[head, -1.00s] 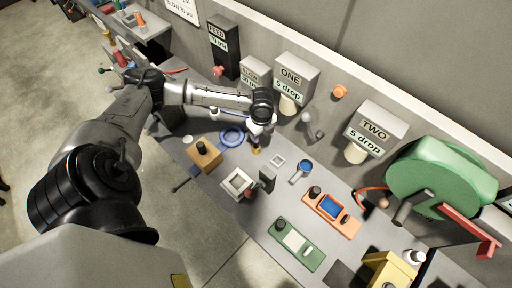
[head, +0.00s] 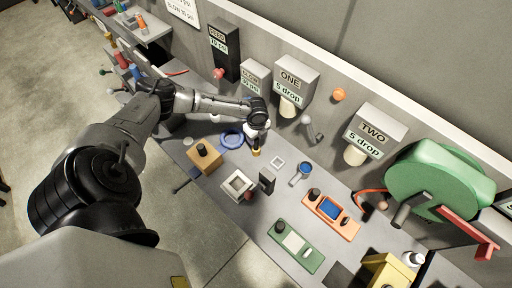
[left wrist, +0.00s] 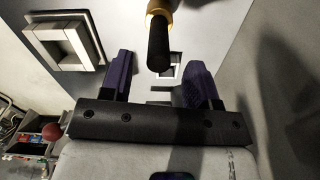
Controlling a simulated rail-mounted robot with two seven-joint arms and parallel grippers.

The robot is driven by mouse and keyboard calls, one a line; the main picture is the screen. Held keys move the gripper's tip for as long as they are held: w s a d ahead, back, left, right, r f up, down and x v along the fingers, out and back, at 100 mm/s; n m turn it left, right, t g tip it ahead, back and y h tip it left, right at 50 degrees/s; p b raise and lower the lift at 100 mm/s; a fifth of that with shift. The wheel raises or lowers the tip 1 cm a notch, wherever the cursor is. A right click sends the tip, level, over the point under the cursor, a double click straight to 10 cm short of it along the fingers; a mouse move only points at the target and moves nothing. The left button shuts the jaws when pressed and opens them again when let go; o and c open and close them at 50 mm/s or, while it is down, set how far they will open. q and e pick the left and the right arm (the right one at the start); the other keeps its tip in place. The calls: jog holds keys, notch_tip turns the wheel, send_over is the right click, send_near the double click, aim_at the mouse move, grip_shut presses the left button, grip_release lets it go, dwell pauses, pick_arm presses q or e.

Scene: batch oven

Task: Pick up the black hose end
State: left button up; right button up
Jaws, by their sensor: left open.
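In the left wrist view, a black cylindrical end (left wrist: 158,45) with a brass-coloured collar (left wrist: 160,8) lies between and just beyond my left gripper's two purple fingers (left wrist: 159,68). I take it to be the black hose end. There is space on both sides of it, and no finger looks closed on it. In the head view, my left gripper (head: 257,139) is low over the bench, with a small brass-coloured piece (head: 256,151) showing just below it. The black part is mostly hidden there. My right gripper is out of view.
A blue ring (head: 232,138) and a tan block (head: 204,158) lie left of the gripper. A white square frame (head: 277,162) and a pale square tray (head: 237,184) are near. Box ONE (head: 291,75) stands behind; a green reel (head: 436,178) is at right.

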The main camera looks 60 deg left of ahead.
aim_at(256, 142)
pick_arm(q)
jog(key=shift+s+a+f+p, duration=0.1)
jog(key=shift+f+p, duration=0.1)
jog(key=shift+f, duration=0.95)
jog(key=shift+a+f+p, duration=0.1)
jog(key=shift+f+p, duration=0.1)
jog(key=shift+f, duration=0.95)
grip_shut()
